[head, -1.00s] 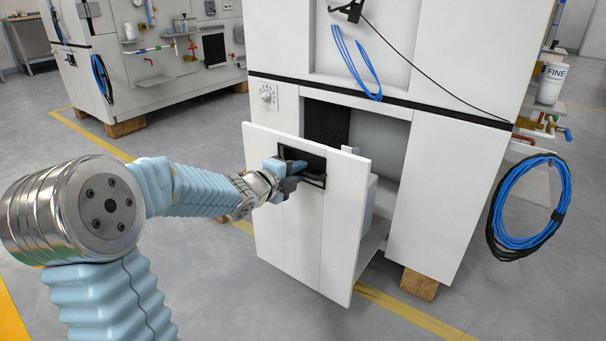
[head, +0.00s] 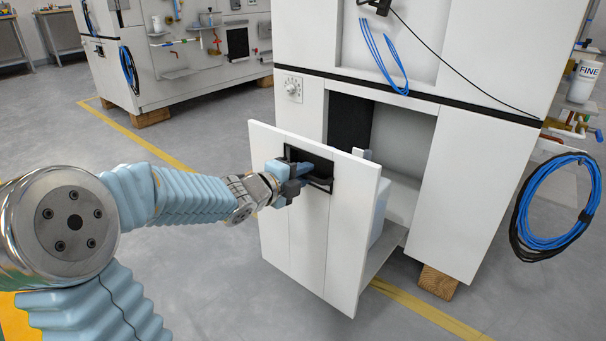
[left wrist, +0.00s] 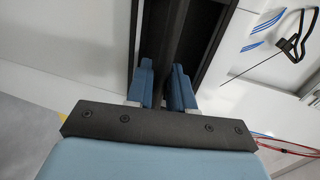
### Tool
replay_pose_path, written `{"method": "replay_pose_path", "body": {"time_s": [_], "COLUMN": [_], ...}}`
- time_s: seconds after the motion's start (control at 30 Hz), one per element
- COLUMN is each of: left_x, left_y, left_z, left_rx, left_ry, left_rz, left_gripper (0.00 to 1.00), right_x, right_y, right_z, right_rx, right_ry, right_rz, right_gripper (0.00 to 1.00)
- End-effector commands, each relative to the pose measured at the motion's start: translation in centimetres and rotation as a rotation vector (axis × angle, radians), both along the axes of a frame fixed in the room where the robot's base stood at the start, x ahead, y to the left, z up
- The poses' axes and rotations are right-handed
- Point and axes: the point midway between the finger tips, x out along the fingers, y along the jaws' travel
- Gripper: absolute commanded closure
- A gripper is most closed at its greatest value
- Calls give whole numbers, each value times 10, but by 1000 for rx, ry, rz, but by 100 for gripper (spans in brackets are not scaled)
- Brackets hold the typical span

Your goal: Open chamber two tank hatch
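The tank hatch (head: 345,230) is a white drawer-like front panel, pulled out from the lower part of the white chamber (head: 465,200). A dark opening and a bluish-white tank (head: 379,215) show behind it. My left gripper (head: 302,176) is at the black recessed handle (head: 318,184) near the panel's top. In the left wrist view, the two blue fingers (left wrist: 162,86) stand on either side of the dark handle bar (left wrist: 174,40) and appear closed on it. My right gripper is not in view.
A blue cable coil (head: 553,207) hangs on the chamber's right side. A dial (head: 292,88) sits left of the opening. Another white chamber (head: 190,65) stands at the back left. Grey floor is free left of the hatch. Wooden blocks (head: 437,282) support the chamber.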

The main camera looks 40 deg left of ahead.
Motion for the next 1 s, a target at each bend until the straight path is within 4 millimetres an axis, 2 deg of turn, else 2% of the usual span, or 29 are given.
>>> {"method": "replay_pose_path", "body": {"time_s": [0.07,0.33,0.47,0.57,0.8,1.0], "left_x": [0,-1,-11,-30,-88,-123], "left_y": [0,0,1,3,7,10], "left_z": [0,1,5,10,24,29], "left_rx": [0,0,-1,0,0,0], "left_ry": [0,-1,-3,-3,-4,-2], "left_rz": [0,0,2,3,3,2], "left_gripper": [67,67,67,67,67,67], "right_x": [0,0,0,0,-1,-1], "right_y": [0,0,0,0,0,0], "right_z": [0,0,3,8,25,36], "right_rx": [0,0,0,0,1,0], "right_ry": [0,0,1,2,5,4], "right_rz": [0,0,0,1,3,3], "right_gripper": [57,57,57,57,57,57]}}
